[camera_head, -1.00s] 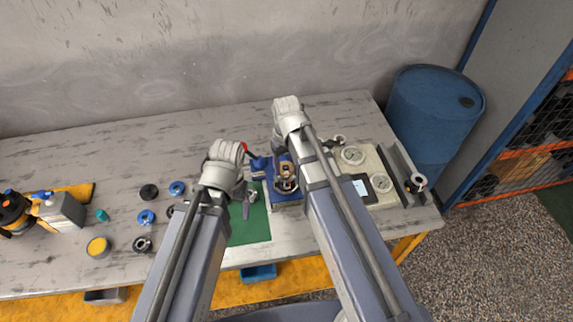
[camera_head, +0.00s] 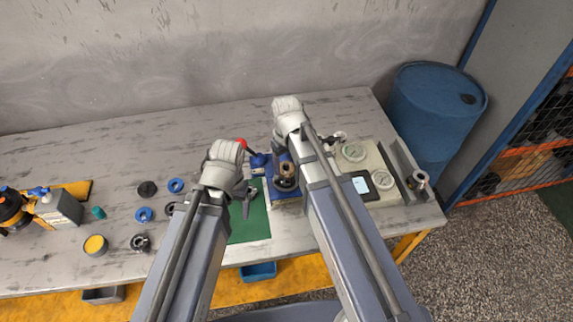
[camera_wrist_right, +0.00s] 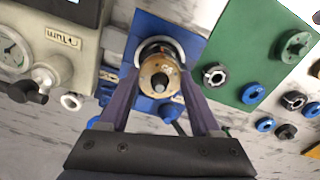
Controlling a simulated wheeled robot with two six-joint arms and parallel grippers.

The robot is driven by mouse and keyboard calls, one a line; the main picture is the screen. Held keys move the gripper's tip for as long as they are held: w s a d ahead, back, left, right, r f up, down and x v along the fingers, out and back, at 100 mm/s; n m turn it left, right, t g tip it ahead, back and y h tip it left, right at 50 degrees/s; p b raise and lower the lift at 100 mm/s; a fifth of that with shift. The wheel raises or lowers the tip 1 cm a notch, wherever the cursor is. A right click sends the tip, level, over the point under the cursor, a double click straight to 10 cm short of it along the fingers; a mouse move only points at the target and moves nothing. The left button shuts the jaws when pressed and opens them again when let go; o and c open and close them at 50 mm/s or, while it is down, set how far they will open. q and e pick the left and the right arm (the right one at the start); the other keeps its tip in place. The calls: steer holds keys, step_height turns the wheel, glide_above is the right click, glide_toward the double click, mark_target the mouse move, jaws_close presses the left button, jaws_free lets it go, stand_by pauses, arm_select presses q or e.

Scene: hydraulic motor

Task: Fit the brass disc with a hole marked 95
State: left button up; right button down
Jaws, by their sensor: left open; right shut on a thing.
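The brass disc (camera_wrist_right: 160,75) is between the fingers of my right gripper (camera_wrist_right: 163,98) in the right wrist view, with a dark shaft end showing in its middle. It lies over a round grey housing on the blue fixture (camera_wrist_right: 188,47). In the head view, the brass disc (camera_head: 286,169) shows above the housing, beside my right gripper (camera_head: 286,175). I cannot tell how far down the shaft it sits, and the marking 95 cannot be read. My left gripper (camera_head: 247,196) is open and empty above the green mat, left of the blue fixture.
The green mat (camera_head: 250,228) carries a few small parts. Blue and black rings (camera_head: 144,214) and a yellow-topped tin (camera_head: 95,245) lie on the left of the bench. A gauge panel (camera_head: 381,180) stands right of the fixture. A blue drum (camera_head: 430,110) is beyond the bench.

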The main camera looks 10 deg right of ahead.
steer(key=shift+f+b, duration=0.45)
stand_by(0.4)
jaws_free()
steer(key=shift+r, duration=0.1)
stand_by(0.3)
steer(key=shift+r+p, duration=4.25)
steer(key=shift+p, duration=0.1)
steer(key=shift+f, duration=0.2)
step_height(320, 180, down, 6)
steer(key=b, duration=0.6)
steer(key=shift+r, duration=0.15)
